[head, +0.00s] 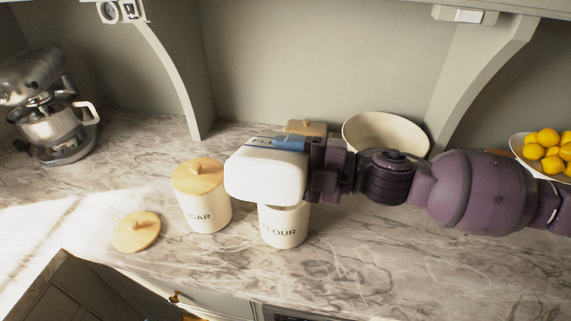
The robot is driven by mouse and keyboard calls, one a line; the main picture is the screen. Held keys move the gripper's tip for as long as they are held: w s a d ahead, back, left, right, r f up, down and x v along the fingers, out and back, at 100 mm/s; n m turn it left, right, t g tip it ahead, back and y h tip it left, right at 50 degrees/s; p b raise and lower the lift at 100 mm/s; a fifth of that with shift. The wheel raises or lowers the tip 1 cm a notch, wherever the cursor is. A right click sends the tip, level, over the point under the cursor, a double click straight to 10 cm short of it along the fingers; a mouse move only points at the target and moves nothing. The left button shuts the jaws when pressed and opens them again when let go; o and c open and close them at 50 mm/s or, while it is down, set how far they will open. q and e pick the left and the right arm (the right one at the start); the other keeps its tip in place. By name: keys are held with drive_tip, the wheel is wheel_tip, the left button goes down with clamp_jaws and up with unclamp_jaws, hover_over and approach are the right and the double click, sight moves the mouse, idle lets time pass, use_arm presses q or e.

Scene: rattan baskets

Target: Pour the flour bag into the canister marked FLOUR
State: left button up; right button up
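The white flour bag (262,175) lies tipped on its side in the air over the canister marked FLOUR (284,232). Part of a blue label shows on its upper side. My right gripper (312,160), its arm coming in from the right, is shut on the bag at its right end. The FLOUR canister is cream and stands upright on the counter. The bag hides most of its top, and no stream of flour shows. A round wooden lid (136,232) lies on the counter at the left. My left gripper is not in view.
A lidded canister marked SUGAR (207,212) stands just left of the FLOUR canister. Behind are another wooden lid (306,127) and a cream bowl (385,131). A stand mixer (52,115) is far left, a bowl of lemons (547,150) far right. The front right marble counter is clear.

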sight(306, 151)
drive_tip(key=shift+w+d+r+m, duration=0.1)
drive_tip(key=shift+w+r+m, duration=0.45)
drive_tip(key=shift+m, duration=0.3)
drive_tip(key=shift+w+d+r+m, duration=0.1)
drive_tip(key=shift+w+r+m, duration=0.3)
drive_tip(key=shift+r+m, duration=0.35)
idle(2.0)
drive_tip(key=shift+f, duration=0.15)
drive_tip(key=n+b, duration=0.1)
drive_tip(key=w+f+n+b, duration=0.1)
drive_tip(key=n+b, duration=0.1)
drive_tip(key=f+n+b, duration=0.1)
drive_tip(key=n, duration=0.1)
drive_tip(key=shift+w+d+f+b, duration=0.15)
drive_tip(key=shift+w+b, duration=0.15)
drive_tip(key=shift+b, duration=0.05)
drive_tip(key=shift+w+f+n+b, duration=0.1)
drive_tip(key=shift+w+n+b, duration=0.2)
drive_tip(key=shift+n, duration=0.4)
drive_tip(key=shift+s, duration=0.1)
drive_tip(key=shift+n, duration=0.3)
